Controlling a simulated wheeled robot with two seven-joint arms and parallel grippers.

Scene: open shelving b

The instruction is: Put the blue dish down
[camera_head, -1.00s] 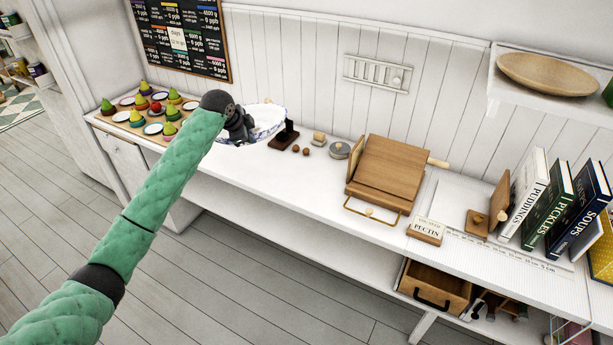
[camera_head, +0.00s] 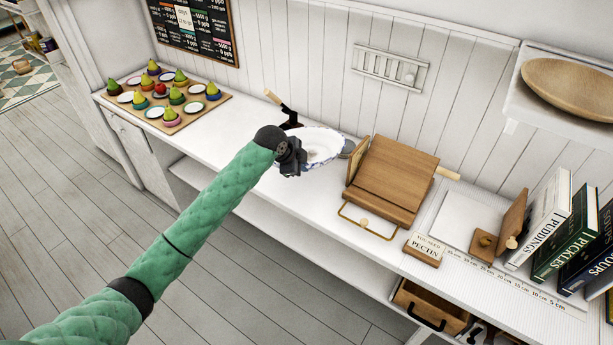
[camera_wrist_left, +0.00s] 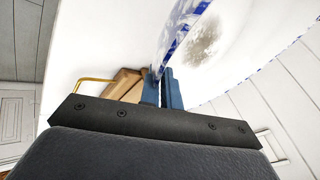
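The blue dish is a white dish with a blue-patterned rim (camera_head: 322,146). In the head view it is over the white counter (camera_head: 262,190), left of the wooden stand. My left gripper (camera_head: 300,158) is at the dish's near-left edge. In the left wrist view, the gripper's blue fingers (camera_wrist_left: 163,92) are closed on the rim of the dish (camera_wrist_left: 245,45), which appears tilted and has a greyish patch inside. I cannot tell whether the dish touches the counter. My right gripper is not in view.
A wooden stand (camera_head: 395,182) with a brass bar is right of the dish. A dark stand with a wooden handle (camera_head: 290,112) is behind it. A board of small pears and plates (camera_head: 140,98) is at the left. Bare counter lies in front of the dish.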

